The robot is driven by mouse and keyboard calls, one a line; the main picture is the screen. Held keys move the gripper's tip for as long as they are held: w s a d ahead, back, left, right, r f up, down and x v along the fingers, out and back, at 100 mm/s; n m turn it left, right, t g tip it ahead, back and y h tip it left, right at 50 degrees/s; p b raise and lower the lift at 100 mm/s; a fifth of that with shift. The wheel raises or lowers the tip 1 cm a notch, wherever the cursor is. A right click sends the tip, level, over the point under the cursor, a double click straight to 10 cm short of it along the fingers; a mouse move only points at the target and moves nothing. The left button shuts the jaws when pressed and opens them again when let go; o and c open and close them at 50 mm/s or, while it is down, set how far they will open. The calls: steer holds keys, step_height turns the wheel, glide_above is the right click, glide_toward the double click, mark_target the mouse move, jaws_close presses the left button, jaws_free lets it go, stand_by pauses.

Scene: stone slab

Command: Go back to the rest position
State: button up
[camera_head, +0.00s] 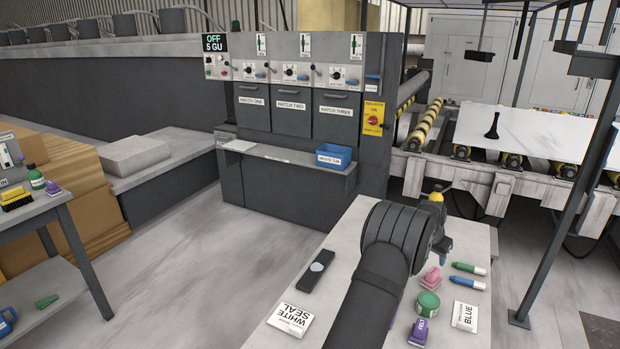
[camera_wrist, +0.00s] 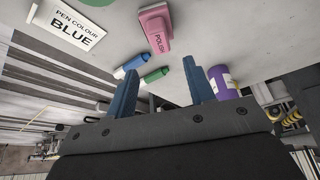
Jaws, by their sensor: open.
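My gripper (camera_head: 441,258) is above the light worktop (camera_head: 345,240) at the lower right of the head view, partly hidden behind my own wrist. In the wrist view my gripper (camera_wrist: 159,66) shows two blue fingers spread apart with nothing between them. Beyond the fingertips lie a blue-ended pen (camera_wrist: 131,67) and a green-ended pen (camera_wrist: 155,75). A pink POLISH block (camera_wrist: 156,30) lies past them. None of these is held.
Around my arm lie a black device (camera_head: 317,271), a WHITE SEAL card (camera_head: 290,319), a green tin (camera_head: 428,304), a purple FELT block (camera_head: 418,331) and a BLUE card (camera_head: 465,316). A yellow-topped item (camera_head: 436,197) stands close behind my gripper. A post (camera_head: 560,205) rises at right.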

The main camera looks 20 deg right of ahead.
mark_target(434, 271)
steer(key=x, duration=1.1)
steer(key=shift+s+a, duration=0.1)
steer(key=shift+r, duration=0.2)
